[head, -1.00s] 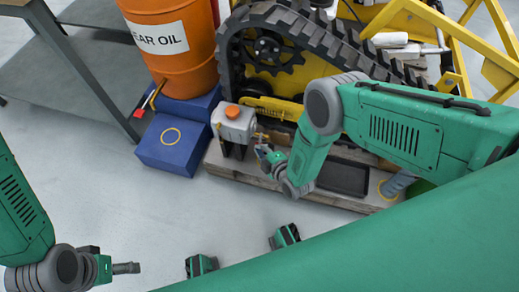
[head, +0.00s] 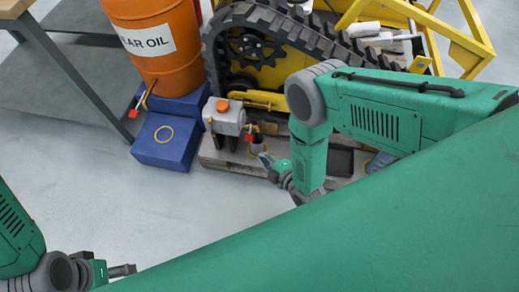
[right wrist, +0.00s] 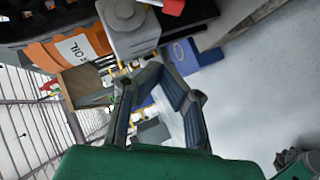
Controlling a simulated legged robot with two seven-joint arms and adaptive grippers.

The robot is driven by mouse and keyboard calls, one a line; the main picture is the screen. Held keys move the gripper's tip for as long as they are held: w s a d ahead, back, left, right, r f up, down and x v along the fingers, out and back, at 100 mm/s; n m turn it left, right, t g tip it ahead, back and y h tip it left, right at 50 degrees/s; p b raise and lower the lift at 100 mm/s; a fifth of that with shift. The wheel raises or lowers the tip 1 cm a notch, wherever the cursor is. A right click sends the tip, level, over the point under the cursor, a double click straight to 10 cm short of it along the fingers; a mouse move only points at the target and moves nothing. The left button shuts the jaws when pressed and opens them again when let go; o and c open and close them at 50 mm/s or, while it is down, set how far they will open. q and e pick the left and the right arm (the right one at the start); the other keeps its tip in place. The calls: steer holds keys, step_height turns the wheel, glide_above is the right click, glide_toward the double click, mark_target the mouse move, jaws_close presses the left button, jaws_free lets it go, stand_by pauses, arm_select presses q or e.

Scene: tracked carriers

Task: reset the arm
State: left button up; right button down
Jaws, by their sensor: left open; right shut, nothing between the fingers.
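My right arm (head: 375,110) is green with grey joints and reaches in from the right, bent downward at its elbow. My right gripper (head: 265,160) is low over the wooden pallet, just right of and below the grey tank with an orange cap (head: 225,117). In the right wrist view its dark fingers (right wrist: 168,78) are shut with nothing between them, and the grey tank (right wrist: 128,25) is beyond them. My left gripper (head: 122,270) is open and empty over bare floor at the bottom left.
An orange gear oil drum (head: 160,45) stands behind a blue box (head: 167,140) with a yellow ring on it. A yellow machine with a black track (head: 300,35) is behind the pallet (head: 212,155). A grey table (head: 60,75) is at the left. Floor at the lower left is clear.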

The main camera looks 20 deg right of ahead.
arm_select(q)
step_height(320, 180, up, 5)
steer(key=p, duration=0.5)
arm_select(e)
steer(key=s+d+r+m+g+h, duration=0.2)
steer(key=s+d+r+m+g, duration=0.35)
steer(key=s+r+m, duration=0.4)
steer(key=s+d+r+m+g+h, duration=0.2)
steer(key=s+d+r+m+g, duration=0.4)
steer(key=s+r, duration=0.55)
steer(key=n+t+y+b, duration=0.4)
steer(key=n+t+b, duration=0.8)
steer(key=n, duration=0.3)
glide_toward(246, 138)
steer(key=shift+n, duration=0.25)
steer(key=b+x, duration=0.6)
steer(key=x, duration=0.1)
arm_select(q)
step_height(246, 138, down, 18)
steer(key=shift+a+f, duration=0.15)
steer(key=shift+a, duration=0.05)
